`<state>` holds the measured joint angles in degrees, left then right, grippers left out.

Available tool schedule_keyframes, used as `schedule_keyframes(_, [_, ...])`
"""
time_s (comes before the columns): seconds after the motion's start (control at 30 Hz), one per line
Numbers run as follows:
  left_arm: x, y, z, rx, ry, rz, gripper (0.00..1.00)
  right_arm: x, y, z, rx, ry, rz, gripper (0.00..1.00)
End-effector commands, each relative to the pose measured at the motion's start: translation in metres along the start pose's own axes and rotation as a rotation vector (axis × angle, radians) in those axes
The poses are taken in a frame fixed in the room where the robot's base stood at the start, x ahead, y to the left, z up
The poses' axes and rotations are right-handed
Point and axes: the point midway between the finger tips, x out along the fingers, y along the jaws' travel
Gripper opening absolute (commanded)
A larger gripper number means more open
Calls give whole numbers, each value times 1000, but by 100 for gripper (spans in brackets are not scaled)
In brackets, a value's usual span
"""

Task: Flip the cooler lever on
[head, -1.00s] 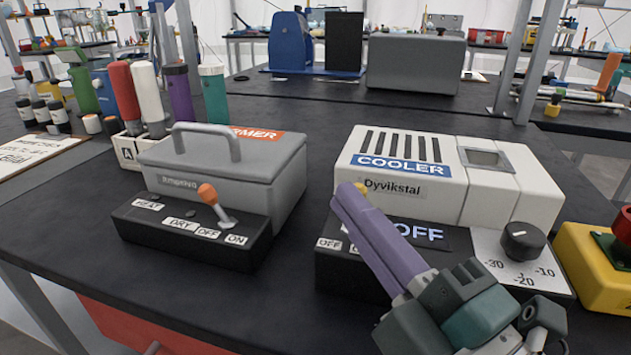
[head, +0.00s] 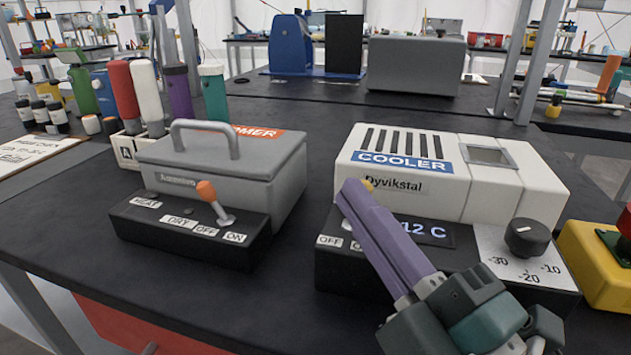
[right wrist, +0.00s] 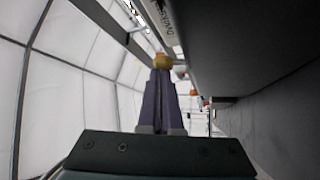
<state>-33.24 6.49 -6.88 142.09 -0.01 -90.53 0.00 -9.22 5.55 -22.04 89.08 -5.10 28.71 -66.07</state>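The white cooler (head: 505,195) stands on the black bench. Its black front panel has OFF at the left, and its display (head: 425,232) reads "12 C", with any sign in front covered. My right gripper (head: 352,190) has its purple fingers together and reaches across the panel. The cooler lever is mostly hidden behind them. In the right wrist view a yellow-orange knob (right wrist: 161,60) sits at the tips of the closed fingers. My left gripper is out of view.
The grey warmer box (head: 225,165) with an orange-tipped lever (head: 208,192) stands left of the cooler. A black dial (head: 527,238) is on the cooler's right. A yellow box with a red button (head: 595,260) is at the right edge. Bottles stand at the back left.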

Motion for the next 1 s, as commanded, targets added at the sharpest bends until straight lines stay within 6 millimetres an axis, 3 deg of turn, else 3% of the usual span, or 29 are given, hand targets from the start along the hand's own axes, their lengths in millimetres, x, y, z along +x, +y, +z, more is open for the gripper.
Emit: schedule_keyframes(1.0, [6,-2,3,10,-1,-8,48,-3,0,3,22,-1,22,0])
